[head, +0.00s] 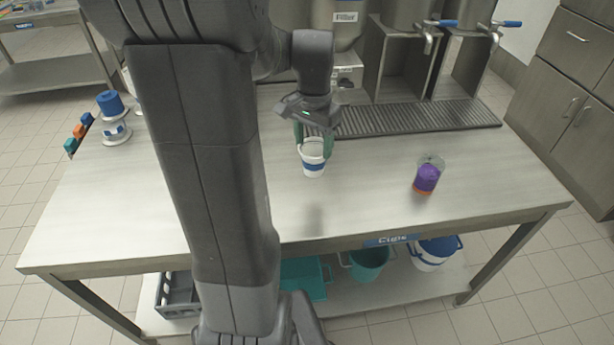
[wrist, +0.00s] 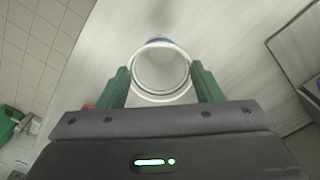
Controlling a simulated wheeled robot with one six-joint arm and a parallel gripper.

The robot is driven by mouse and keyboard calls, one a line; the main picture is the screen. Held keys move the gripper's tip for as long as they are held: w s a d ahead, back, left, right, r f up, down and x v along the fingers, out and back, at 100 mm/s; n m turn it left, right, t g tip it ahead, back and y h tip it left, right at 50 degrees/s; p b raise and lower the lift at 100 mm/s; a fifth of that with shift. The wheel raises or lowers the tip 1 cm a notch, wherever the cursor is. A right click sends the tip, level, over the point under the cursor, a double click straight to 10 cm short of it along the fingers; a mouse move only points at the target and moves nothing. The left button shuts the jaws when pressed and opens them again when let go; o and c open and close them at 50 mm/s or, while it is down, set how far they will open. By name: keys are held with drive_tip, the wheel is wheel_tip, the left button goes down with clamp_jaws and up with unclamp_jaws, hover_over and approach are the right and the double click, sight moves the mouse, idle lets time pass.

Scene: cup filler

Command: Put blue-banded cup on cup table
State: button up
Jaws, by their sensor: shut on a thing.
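The blue-banded cup (head: 313,158) is white with a blue band and is upright. My gripper (head: 314,138) is shut on it, with a green finger on each side near the rim. In the wrist view the white cup rim (wrist: 161,73) shows between the green fingers of my gripper (wrist: 161,84), and the inside looks empty. A shadow on the tabletop lies in front of the cup, and I cannot tell whether the base touches.
A clear tumbler with purple and orange contents (head: 427,176) stands to the right. A drip tray (head: 415,118) and steel dispensers (head: 405,50) are behind. Blue-and-white stacked items (head: 114,120) stand at the left. The tabletop in front of the cup is clear.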

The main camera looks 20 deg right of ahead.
sight(313, 170)
wheel_tip(313, 170, down, 9)
drive_tip(key=shift+s+r, duration=0.1)
drive_tip(key=shift+s, duration=0.05)
idle(0.4)
drive_tip(key=shift+f, duration=0.2)
drive_tip(key=o, duration=1.2)
drive_tip(key=shift+r, duration=0.1)
wheel_tip(313, 170, up, 12)
drive_tip(key=shift+r, duration=0.15)
